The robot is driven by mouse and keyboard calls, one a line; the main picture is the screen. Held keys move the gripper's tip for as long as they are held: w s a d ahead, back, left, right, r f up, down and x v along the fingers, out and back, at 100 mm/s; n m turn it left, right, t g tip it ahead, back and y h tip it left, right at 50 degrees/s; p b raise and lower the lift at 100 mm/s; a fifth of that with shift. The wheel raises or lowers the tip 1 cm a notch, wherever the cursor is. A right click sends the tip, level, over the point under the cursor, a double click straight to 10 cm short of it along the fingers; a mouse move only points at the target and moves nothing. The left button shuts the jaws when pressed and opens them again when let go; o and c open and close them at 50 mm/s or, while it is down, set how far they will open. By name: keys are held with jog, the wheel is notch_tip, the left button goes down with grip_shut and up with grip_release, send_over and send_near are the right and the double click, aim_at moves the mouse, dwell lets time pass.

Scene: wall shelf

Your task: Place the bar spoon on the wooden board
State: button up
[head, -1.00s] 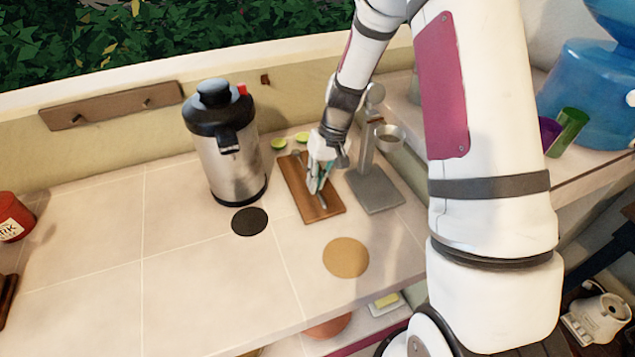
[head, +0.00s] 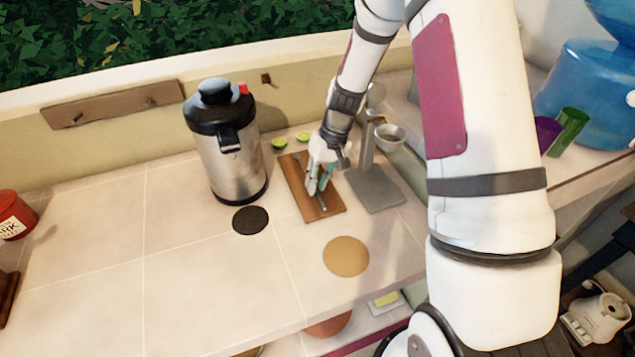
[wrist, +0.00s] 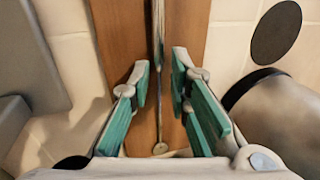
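The bar spoon (wrist: 159,100) is a long thin metal rod with a small round end. In the wrist view it lies lengthwise along the wooden board (wrist: 120,30), between my fingers. In the head view the brown board (head: 308,211) lies on the tiled counter, and the spoon (head: 323,205) shows on it, partly hidden by my gripper. My gripper (head: 319,189) is low over the board. Its teal-padded fingers (wrist: 160,85) are apart on either side of the spoon, with gaps visible beside the rod.
A steel airpot (head: 228,165) stands left of the board. A grey metal stand (head: 375,190) is close on the right. A black coaster (head: 250,220) and a cork mat (head: 346,257) lie nearer the front. Limes (head: 279,143) sit behind.

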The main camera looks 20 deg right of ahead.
jog(key=s+r+t+h+b, duration=0.1)
jog(key=s+r, duration=0.1)
jog(key=r, duration=0.8)
jog(key=s+r+b, duration=0.1)
jog(key=s+r, duration=0.2)
jog(key=r, duration=0.6)
jog(key=s+r+t, duration=0.1)
jog(key=s+r, duration=0.2)
jog(key=s, duration=0.3)
jog(key=s+a+r+t+h, duration=0.1)
jog(key=s+r, duration=0.2)
jog(key=s, duration=0.4)
jog(key=s+a+r+t+h, duration=0.1)
jog(key=s+r+t, duration=0.1)
jog(key=s+r, duration=0.2)
jog(key=shift+s, duration=1.2)
jog(key=shift+a, duration=0.1)
